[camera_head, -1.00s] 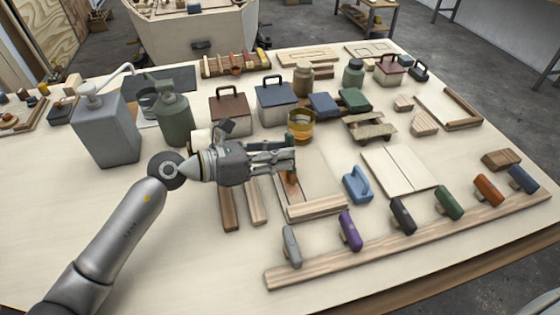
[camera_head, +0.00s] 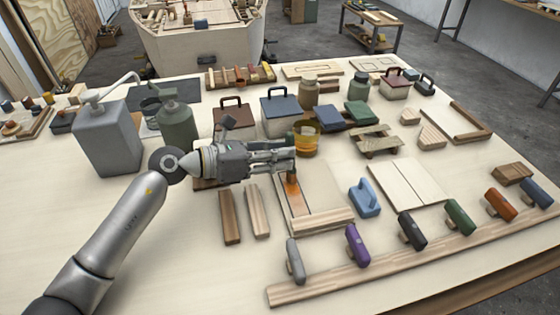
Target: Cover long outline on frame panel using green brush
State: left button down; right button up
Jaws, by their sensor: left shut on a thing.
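My left gripper (camera_head: 284,156) reaches in from the left over the frame panel (camera_head: 318,219), its fingers shut on a brush (camera_head: 292,178). Only the brush's orange-brown lower part shows below the fingers; its handle is hidden, so I cannot tell its colour. The brush is over the panel's upper left part, at or just above the surface; I cannot tell if it touches. Orange colour shows on the panel around the brush's lower end. The panel lies flat, a pale board with wooden strips and a long outline. My right gripper is not in view.
A wooden rail (camera_head: 420,255) with several coloured blocks, one green (camera_head: 459,216), runs along the front right. A blue-handled block (camera_head: 365,198) stands right of the panel. An amber pot (camera_head: 305,138) is just behind the gripper. Two loose wood strips (camera_head: 230,217) lie left of the panel.

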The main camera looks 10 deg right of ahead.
pick_arm(q)
jog(key=shift+w+f, duration=0.1)
jog(key=shift+w, duration=0.25)
jog(key=shift+s, duration=0.45)
jog(key=shift+s+p, duration=1.2)
jog(key=shift+s, duration=0.55)
jog(key=shift+s, duration=0.1)
jog(key=shift+s+d+p, duration=0.1)
jog(key=shift+s+p, duration=0.55)
jog(key=shift+s, duration=0.25)
jog(key=shift+s, duration=0.1)
jog(key=shift+s+p, duration=0.7)
jog(key=shift+s, duration=0.2)
